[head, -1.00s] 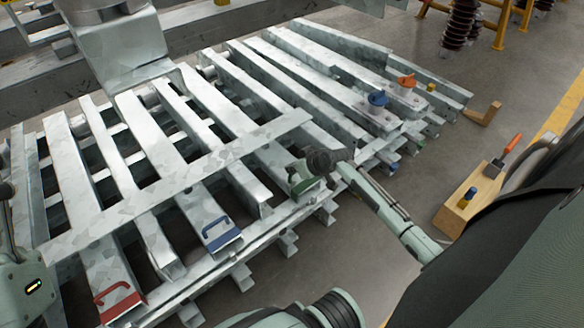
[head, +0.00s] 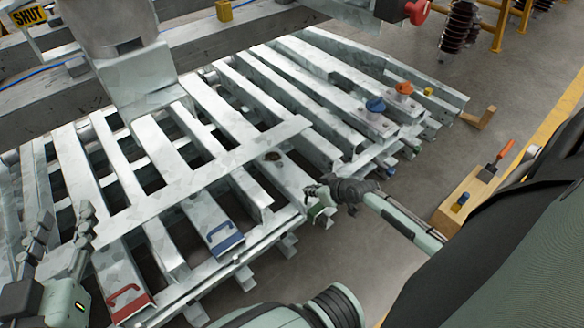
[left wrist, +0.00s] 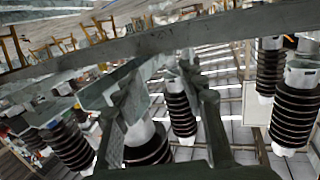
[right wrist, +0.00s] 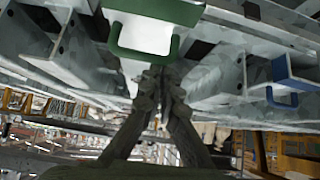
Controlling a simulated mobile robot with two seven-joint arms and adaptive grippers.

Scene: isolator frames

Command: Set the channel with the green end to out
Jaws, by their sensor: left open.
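The channel with the green end (head: 290,181) lies among the pale metal channels of the rack, with its end at the front edge. Its green handle (right wrist: 118,38) is U-shaped and shows large in the right wrist view. My right gripper (head: 314,190) is at that end, its fingers (right wrist: 159,74) drawn together at the handle's bar; the exact contact is partly hidden. My left gripper (head: 60,228) is open and empty above the left part of the rack, with its fingers spread in the left wrist view (left wrist: 166,98).
Channels with a blue handle (head: 226,241) and a red handle (head: 128,300) lie to the left. Blue (head: 375,104) and orange (head: 404,88) knobs stand to the right. A wooden block (head: 462,203) is on the right. A SHUT sign (head: 28,16) is top left.

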